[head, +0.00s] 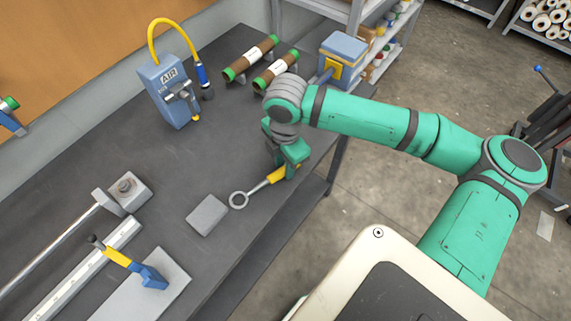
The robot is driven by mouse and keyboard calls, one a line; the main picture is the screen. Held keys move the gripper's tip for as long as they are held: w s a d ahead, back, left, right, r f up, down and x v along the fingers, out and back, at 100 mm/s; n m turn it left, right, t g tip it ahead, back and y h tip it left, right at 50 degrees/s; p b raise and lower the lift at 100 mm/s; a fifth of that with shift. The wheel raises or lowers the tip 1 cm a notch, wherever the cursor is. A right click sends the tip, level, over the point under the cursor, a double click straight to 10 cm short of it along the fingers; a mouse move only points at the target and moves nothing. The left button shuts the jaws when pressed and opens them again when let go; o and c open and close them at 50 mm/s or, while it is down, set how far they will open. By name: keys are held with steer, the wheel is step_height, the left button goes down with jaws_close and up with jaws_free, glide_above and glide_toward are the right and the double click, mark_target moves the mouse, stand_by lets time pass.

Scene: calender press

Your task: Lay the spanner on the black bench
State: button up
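The spanner (257,188) has a grey ring end and shaft and a yellow handle. It is over the front part of the dark bench (165,235), its ring pointing left and its handle toward the bench's front edge. My gripper (283,170) is at the yellow handle and appears closed around it; the fingertips are partly hidden by the green gripper body. I cannot tell whether the spanner touches the bench top or is held slightly above it.
A grey block (207,215) lies just left of the spanner's ring. A blue air unit (170,92), brown rolls (250,58) and a blue box (342,50) stand farther back. A blue-and-yellow tool (140,268) is at lower left. The bench middle is clear.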

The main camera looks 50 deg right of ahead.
steer(key=shift+s+a+f, duration=0.15)
steer(key=shift+s+f, duration=0.2)
steer(key=shift+s, duration=0.05)
step_height(320, 180, up, 12)
steer(key=shift+w+f, duration=0.25)
stand_by(0.7)
